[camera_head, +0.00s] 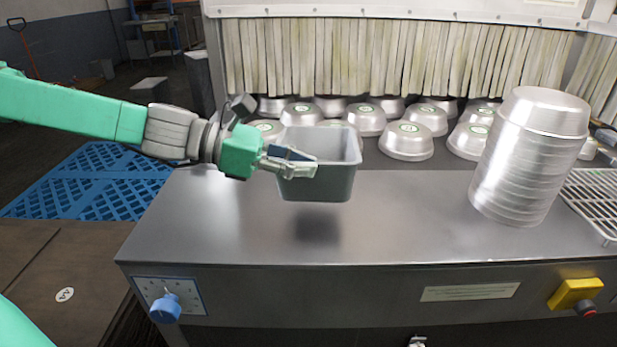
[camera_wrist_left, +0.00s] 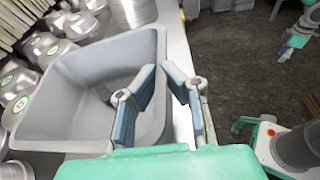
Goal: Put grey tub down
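The grey tub (camera_head: 322,182) is an open, deep rectangular container. It hangs upright a little above the steel table (camera_head: 225,225), with its shadow on the metal below. My left gripper (camera_head: 300,160) is shut on the tub's near-left wall. In the left wrist view, the fingers of this gripper (camera_wrist_left: 160,95) straddle the wall of the tub (camera_wrist_left: 95,85), one inside and one outside. The tub looks empty, though the fingers hide part of its inside. A small pale part at the head view's bottom edge may be my right gripper (camera_head: 417,342); its fingers cannot be made out.
A tall stack of metal pans (camera_head: 525,160) stands on the table's right. Several upturned pans (camera_head: 406,141) lie behind the tub, before a strip curtain (camera_head: 400,60). A wire rack (camera_head: 595,200) is at the far right. The table's front left is clear.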

